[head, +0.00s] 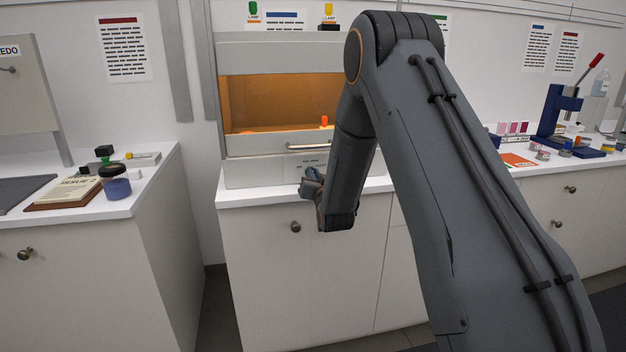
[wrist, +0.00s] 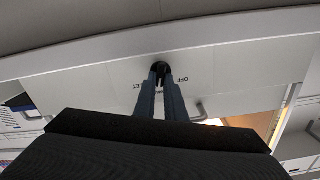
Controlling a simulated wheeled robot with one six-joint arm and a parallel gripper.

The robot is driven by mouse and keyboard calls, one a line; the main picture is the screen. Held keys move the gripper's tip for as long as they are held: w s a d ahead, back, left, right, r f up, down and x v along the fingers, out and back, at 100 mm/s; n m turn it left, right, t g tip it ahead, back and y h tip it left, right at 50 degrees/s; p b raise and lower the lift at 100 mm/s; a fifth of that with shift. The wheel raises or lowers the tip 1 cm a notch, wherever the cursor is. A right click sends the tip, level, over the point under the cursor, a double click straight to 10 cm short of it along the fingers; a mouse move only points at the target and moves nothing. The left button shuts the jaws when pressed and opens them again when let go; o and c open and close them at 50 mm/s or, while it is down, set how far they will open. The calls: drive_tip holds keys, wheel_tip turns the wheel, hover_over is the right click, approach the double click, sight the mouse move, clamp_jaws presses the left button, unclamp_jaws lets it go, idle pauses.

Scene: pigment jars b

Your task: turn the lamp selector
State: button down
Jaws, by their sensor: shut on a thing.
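The lamp selector (wrist: 160,67) is a small dark knob on a pale panel in the wrist view. My gripper (wrist: 161,78) is shut on it, one finger on each side. The lettering OFF is to its right and a word ending in ET to its left; other lettering is partly hidden by the fingers. In the head view my gripper (head: 308,184) is at the lower front panel (head: 255,174) of a grey cabinet (head: 262,50). The selector is hidden there, and I cannot tell which way it points.
The cabinet's inside glows orange, with a small orange-red jar (head: 324,120) in it. A handle bar (head: 312,146) runs above the panel. A left counter (head: 140,190) holds a stamp and a round container (head: 116,187). A blue press (head: 556,112) stands at the right.

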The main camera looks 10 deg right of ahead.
drive_tip(key=m+b, duration=0.1)
drive_tip(key=m, duration=0.3)
drive_tip(key=shift+d+f+m+b, duration=0.15)
drive_tip(key=shift+m+b, duration=0.15)
drive_tip(key=shift+b, duration=0.1)
drive_tip(key=shift+d+f+m+b, duration=0.1)
drive_tip(key=shift+m+b, duration=0.55)
drive_tip(key=shift+m, duration=1.25)
drive_tip(key=c, duration=1.8)
unclamp_jaws()
drive_tip(key=shift+s, duration=0.1)
drive_tip(key=s+b, duration=0.1)
drive_tip(key=s, duration=0.6)
drive_tip(key=shift+s, duration=0.3)
